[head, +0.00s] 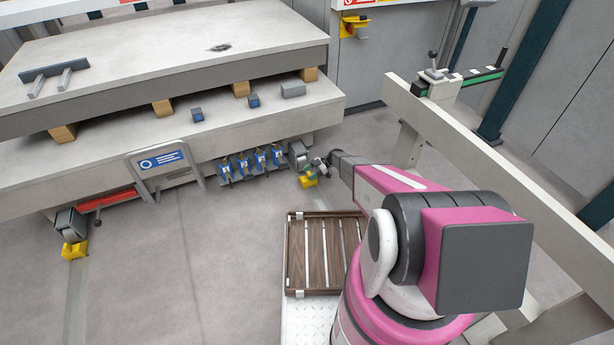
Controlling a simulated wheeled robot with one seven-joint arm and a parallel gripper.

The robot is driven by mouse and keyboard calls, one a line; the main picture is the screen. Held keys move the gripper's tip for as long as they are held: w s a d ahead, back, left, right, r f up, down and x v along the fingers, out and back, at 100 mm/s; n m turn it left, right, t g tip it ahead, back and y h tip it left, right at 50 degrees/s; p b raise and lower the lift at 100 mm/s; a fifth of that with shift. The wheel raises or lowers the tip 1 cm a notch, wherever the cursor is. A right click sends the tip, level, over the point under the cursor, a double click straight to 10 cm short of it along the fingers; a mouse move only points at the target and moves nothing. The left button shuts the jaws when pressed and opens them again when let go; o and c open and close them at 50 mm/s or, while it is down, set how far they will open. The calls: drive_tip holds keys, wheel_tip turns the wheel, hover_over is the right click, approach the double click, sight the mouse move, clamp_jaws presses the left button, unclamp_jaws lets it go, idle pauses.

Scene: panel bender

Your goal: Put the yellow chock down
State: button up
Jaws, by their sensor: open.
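A yellow chock (308,182) is low at the right end of the long bench-like unit, close to a grey wheel (298,155). My gripper (315,171) is open right at this chock, with its fingers over or beside it. The view is too small to tell whether the fingers touch the chock, or whether it rests fully on the floor. A second yellow chock (74,250) sits on the floor against the left wheel (70,224).
The pale unit (330,108) carries a thick slab (130,58) on wooden blocks. Blue clamps (250,162) and a blue-signed stand (160,161) line its front. A slatted wooden rack (300,258) lies near my base. A beam (450,135) is on the right. Floor at centre left is clear.

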drive_tip(key=v, duration=0.9)
drive_tip(key=s+d+r+m+t+h, duration=0.2)
drive_tip(key=s+r+m+h, duration=0.4)
drive_tip(key=s+r+m, duration=0.5)
drive_tip(key=s+d+r+m+t+h, duration=0.3)
drive_tip(key=s+r+m, duration=0.8)
drive_tip(key=s+r, duration=1.6)
wheel_tip(320, 180, up, 5)
drive_tip(key=d+h, duration=0.2)
drive_tip(key=h, duration=0.1)
drive_tip(key=shift+s+d+m+t+h, duration=0.2)
drive_tip(key=shift+s+m+t+h, duration=0.1)
